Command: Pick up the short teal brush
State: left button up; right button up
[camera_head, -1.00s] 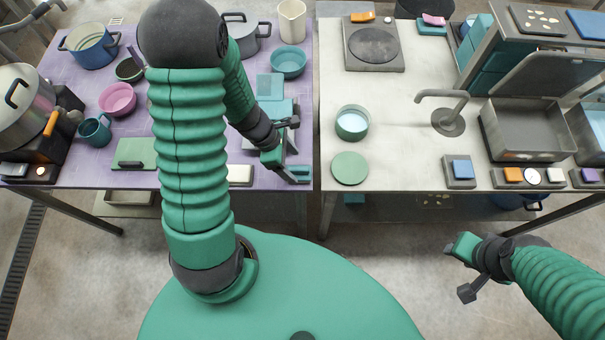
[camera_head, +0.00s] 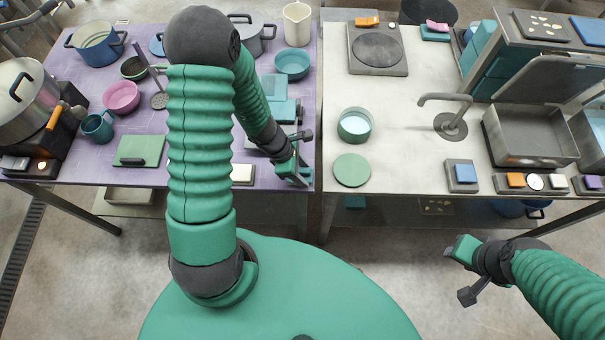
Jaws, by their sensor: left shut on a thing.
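My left gripper (camera_head: 300,160) reaches down over the right front corner of the purple table and is shut on a small teal thing (camera_head: 304,172), which looks like the short teal brush. The fingers hide most of it, so I cannot tell its full shape or whether it still touches the table. My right gripper (camera_head: 463,272) is open and empty, low in front of the pale counter, over the floor.
Teal blocks (camera_head: 280,112) and a teal bowl (camera_head: 291,64) lie behind the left gripper. A green board (camera_head: 139,151) and a pink bowl (camera_head: 121,97) are at left. On the pale counter are a round green lid (camera_head: 352,170), a pot (camera_head: 354,125) and a sink (camera_head: 530,135).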

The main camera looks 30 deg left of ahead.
pick_arm(q)
jog(key=shift+a+f, duration=0.2)
jog(key=shift+a, duration=0.4)
jog(key=c, duration=0.6)
jog(key=shift+c, duration=0.2)
pick_arm(e)
jog(key=shift+a, duration=0.6)
pick_arm(q)
jog(key=shift+d, duration=0.1)
pick_arm(e)
jog(key=shift+d, duration=0.1)
